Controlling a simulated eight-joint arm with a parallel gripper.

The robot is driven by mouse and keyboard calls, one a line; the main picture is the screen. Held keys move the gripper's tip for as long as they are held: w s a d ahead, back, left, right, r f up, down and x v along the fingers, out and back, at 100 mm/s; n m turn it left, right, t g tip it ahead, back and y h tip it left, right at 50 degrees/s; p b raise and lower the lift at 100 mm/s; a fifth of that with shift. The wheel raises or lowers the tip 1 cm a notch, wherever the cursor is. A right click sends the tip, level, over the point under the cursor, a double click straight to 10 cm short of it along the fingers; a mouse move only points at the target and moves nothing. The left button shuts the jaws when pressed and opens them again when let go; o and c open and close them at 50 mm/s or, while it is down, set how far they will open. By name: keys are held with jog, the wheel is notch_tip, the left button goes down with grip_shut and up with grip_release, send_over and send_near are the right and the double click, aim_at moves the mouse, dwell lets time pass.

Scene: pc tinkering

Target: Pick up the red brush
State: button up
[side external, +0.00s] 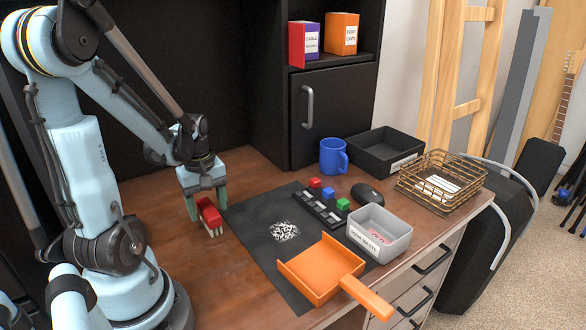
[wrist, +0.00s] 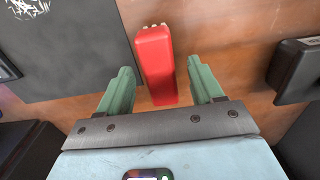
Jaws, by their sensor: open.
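The red brush (side external: 209,215) lies on the brown wooden desk beside the left edge of the dark mat, its pale bristles toward the front. My gripper (side external: 207,202) is at the brush, pointing down with its green fingers apart. In the wrist view the red brush (wrist: 155,62) extends up between and beyond the two open fingers of my gripper (wrist: 163,82), with a gap on each side. The brush sits slightly nearer the right finger at its lower end. I cannot tell whether a finger touches it.
The dark mat (side external: 262,245) holds white scraps (side external: 285,232), an orange dustpan (side external: 318,272) and a black strip (side external: 318,210) with coloured blocks. A grey bin (side external: 379,235), a blue mug (side external: 333,157), a black tray (side external: 372,157) and a wire basket (side external: 440,184) stand right. The desk left of the mat is mostly bare.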

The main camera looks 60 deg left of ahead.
aim_at(209, 208)
jog(key=shift+f, duration=0.75)
jog(key=shift+c, duration=0.2)
jog(key=c, duration=1)
jog(key=shift+r, duration=0.15)
jog(key=shift+c, duration=0.2)
jog(key=shift+r, duration=0.5)
jog(key=r, duration=0.3)
jog(key=shift+d+r, duration=0.1)
jog(key=shift+d, duration=0.15)
jog(key=w+d+r, duration=0.3)
jog(key=d+r, duration=0.3)
jog(key=d, duration=0.5)
jog(key=shift+r, duration=0.3)
